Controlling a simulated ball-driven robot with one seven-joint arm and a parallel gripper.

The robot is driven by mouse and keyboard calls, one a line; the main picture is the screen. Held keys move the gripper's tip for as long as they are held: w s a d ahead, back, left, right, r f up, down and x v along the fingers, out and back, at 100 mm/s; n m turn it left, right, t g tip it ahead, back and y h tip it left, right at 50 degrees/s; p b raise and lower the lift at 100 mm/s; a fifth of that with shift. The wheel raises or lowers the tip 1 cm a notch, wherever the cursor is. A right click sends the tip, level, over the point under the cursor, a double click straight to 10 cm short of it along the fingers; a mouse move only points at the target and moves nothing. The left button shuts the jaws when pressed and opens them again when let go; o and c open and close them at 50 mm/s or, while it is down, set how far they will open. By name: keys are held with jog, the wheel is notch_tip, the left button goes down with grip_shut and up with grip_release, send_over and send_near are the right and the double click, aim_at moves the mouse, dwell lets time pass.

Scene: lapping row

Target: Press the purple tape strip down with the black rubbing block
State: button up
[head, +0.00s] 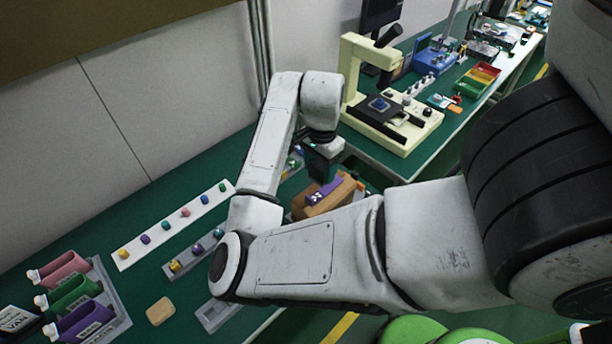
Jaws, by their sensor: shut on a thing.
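The purple tape strip (324,189) lies over the top of an orange-brown block (340,197), with small pale marks on it. My gripper (319,168) is just above and behind the strip, pointing down. It is shut on a dark block, taken as the black rubbing block (322,174), of which little can be told apart from the dark fingers. I cannot tell whether the block touches the strip. My forearm hides the near side of the orange-brown block.
A white strip with coloured knobs (149,241) lies left of my arm, near a grey rack (184,256). Pink, green and purple bins (75,324) stand at the lower left, with a tan pad (160,311) nearby. A cream press (395,133) stands behind at right.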

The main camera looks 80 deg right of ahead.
dwell(0.4)
jog(key=shift+f, duration=0.15)
jog(key=shift+f+b, duration=2.15)
jog(key=shift+f, duration=0.75)
jog(key=shift+f+b, duration=0.3)
jog(key=shift+f, duration=0.3)
jog(key=shift+r, duration=0.1)
notch_tip(320, 180, up, 7)
jog(key=p, duration=0.6)
dwell(0.6)
